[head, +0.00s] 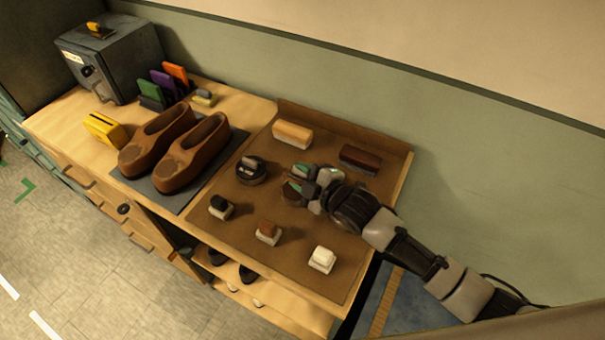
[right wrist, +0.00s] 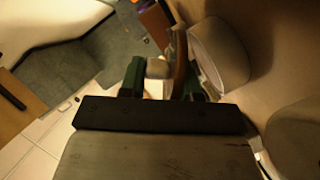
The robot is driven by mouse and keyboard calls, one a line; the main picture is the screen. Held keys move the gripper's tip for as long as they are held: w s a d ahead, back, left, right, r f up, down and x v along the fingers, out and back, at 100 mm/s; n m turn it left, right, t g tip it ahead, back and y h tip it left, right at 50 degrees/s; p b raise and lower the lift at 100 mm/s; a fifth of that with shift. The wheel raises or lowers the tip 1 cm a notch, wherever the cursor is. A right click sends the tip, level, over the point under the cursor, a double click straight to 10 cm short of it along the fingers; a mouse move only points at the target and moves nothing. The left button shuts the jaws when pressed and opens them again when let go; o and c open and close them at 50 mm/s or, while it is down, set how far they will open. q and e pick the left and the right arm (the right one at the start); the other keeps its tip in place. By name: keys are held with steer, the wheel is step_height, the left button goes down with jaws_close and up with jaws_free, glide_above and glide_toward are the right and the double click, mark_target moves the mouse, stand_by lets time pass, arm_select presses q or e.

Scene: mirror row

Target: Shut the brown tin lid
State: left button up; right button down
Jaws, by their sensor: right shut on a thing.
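My right gripper (head: 299,180) is over the middle of the brown mat, its green fingertips close together. In the right wrist view it (right wrist: 162,84) is shut on the brown tin lid, a thin brown disc (right wrist: 179,60) standing on edge with a pale knob-like piece (right wrist: 157,68) beside it. A pale round body (right wrist: 220,55), which looks like the tin, is right beside the lid. In the head view the gripper hides most of this tin. A black round tin (head: 250,176) with a grey-brown piece on top stands to its left. My left gripper is not in view.
A tan brush (head: 292,133) and a dark red brush (head: 360,158) lie at the back of the mat (head: 240,225). Small black (head: 220,207), brown (head: 268,232) and white (head: 322,259) brushes stand in front. Brown shoes (head: 190,155) are at the left.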

steer(key=c, duration=1.1)
jaws_free()
steer(key=shift+w+d+r, duration=0.1)
steer(key=shift+w+r, duration=0.05)
steer(key=shift+r, duration=0.05)
steer(key=shift+o, duration=0.9)
steer(key=shift+f, duration=0.15)
steer(key=b+v, duration=0.1)
steer(key=v, duration=0.9)
steer(key=shift+b, duration=0.35)
steer(key=shift+s+d, duration=0.3)
steer(key=shift+s, duration=0.05)
steer(key=shift+c, duration=0.4)
